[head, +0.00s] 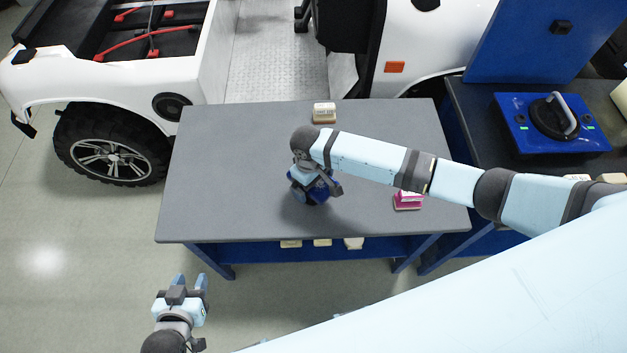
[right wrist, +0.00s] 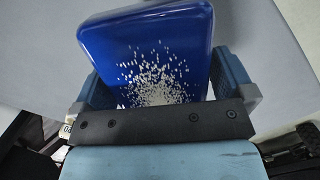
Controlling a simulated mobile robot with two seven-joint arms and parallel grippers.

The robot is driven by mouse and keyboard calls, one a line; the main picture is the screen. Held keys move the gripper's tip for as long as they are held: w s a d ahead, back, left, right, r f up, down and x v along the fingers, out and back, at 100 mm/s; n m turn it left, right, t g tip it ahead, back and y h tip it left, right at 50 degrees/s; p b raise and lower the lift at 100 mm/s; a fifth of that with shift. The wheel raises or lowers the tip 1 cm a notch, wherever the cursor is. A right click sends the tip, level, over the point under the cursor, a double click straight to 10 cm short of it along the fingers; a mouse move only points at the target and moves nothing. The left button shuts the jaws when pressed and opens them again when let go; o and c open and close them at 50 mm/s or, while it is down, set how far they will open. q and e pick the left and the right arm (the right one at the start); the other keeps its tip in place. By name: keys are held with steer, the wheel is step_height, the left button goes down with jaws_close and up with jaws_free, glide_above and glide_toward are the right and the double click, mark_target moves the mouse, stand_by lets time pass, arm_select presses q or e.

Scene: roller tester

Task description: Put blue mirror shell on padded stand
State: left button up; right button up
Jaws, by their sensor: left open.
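The blue mirror shell (right wrist: 150,45) fills the middle of the right wrist view, glossy blue with a patch of white speckles. It sits between the two finger pads of my right gripper (right wrist: 165,90), which appear to press on its sides. In the head view, my right gripper (head: 312,182) points down over the middle of the grey table, and the shell (head: 317,193) shows dark blue, partly hidden by it. I cannot tell whether the shell touches the tabletop. My left gripper (head: 189,284) is open and empty, in front of the table. I cannot make out a padded stand.
The grey table (head: 225,160) is mostly bare. A cream block (head: 324,112) lies at its back edge and a pink block (head: 407,201) at its right. A white vehicle (head: 180,45) stands behind.

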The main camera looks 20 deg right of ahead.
steer(key=r, duration=0.4)
steer(key=w+r, duration=0.1)
steer(key=r, duration=0.3)
steer(key=r+b, duration=0.1)
steer(key=r, duration=0.3)
steer(key=shift+w+a+r, duration=0.15)
steer(key=shift+a, duration=0.2)
steer(key=s+a+t+y, duration=0.2)
steer(key=s+y, duration=0.1)
steer(key=s, duration=0.9)
steer(key=s+d+r+m+t+h, duration=0.2)
steer(key=s+d+r+m+t, duration=0.15)
steer(key=s+d, duration=0.95)
steer(key=w+a+f+t+y+p, duration=0.1)
steer(key=w+a+f+t, duration=0.1)
steer(key=f, duration=0.3)
steer(key=w+a+f+t+y, duration=0.1)
steer(key=w+a+f+t, duration=0.2)
steer(key=f, duration=0.3)
steer(key=shift+w+f+n+t+y+p, duration=0.25)
steer(key=shift+w+n+t+y+p, duration=0.15)
steer(key=shift+w+t, duration=0.35)
